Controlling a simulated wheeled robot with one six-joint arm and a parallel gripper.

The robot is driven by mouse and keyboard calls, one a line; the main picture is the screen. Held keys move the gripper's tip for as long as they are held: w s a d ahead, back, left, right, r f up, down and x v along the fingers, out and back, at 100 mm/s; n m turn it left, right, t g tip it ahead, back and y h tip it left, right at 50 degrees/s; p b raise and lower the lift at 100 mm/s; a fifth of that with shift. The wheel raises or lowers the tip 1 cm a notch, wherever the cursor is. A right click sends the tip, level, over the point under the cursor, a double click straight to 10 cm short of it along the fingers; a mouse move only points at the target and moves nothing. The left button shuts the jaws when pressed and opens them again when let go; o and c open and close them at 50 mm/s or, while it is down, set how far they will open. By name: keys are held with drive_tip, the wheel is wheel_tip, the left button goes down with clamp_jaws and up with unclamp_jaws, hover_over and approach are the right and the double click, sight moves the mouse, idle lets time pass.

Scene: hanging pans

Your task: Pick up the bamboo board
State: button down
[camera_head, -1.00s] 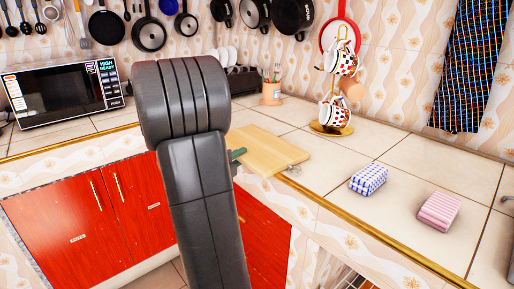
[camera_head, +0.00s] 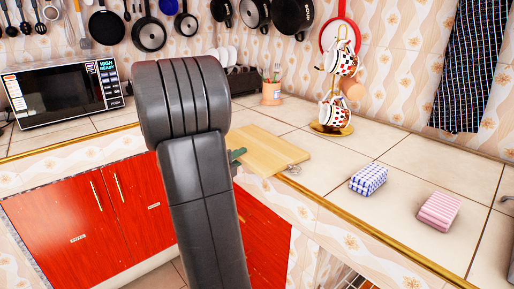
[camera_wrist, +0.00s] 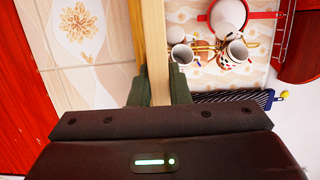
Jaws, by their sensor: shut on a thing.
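In the wrist view the board (camera_wrist: 155,40) shows edge-on as a narrow pale strip running between the two dark green fingers. My gripper (camera_wrist: 159,88) is shut on this edge, one finger on each side. In the head view only a bit of my gripper (camera_head: 237,155) shows beside my arm. I cannot tell whether the board touches the counter.
A mug stand (camera_head: 332,125) with dotted mugs stands behind the board. A blue checked sponge (camera_head: 368,179) and a pink sponge (camera_head: 438,211) lie to the right. A microwave (camera_head: 65,93) stands at the left. Red cabinets (camera_head: 85,220) are below. Pans hang on the wall.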

wheel_tip(320, 180, up, 10)
drive_tip(key=p, duration=0.2)
drive_tip(key=shift+r+p, duration=0.1)
drive_tip(key=shift+p, duration=0.2)
idle(0.7)
wheel_tip(320, 180, up, 10)
drive_tip(key=w+n+t+y+p, duration=0.1)
drive_tip(key=n+t+y+p, duration=0.2)
drive_tip(key=p, duration=2.9)
drive_tip(key=n+y, duration=0.1)
drive_tip(key=y, duration=0.2)
drive_tip(key=shift+w+a+r+n+t+p, duration=0.15)
drive_tip(key=shift+w+a+n+t+p, duration=0.15)
drive_tip(key=shift+n+t+p, duration=0.1)
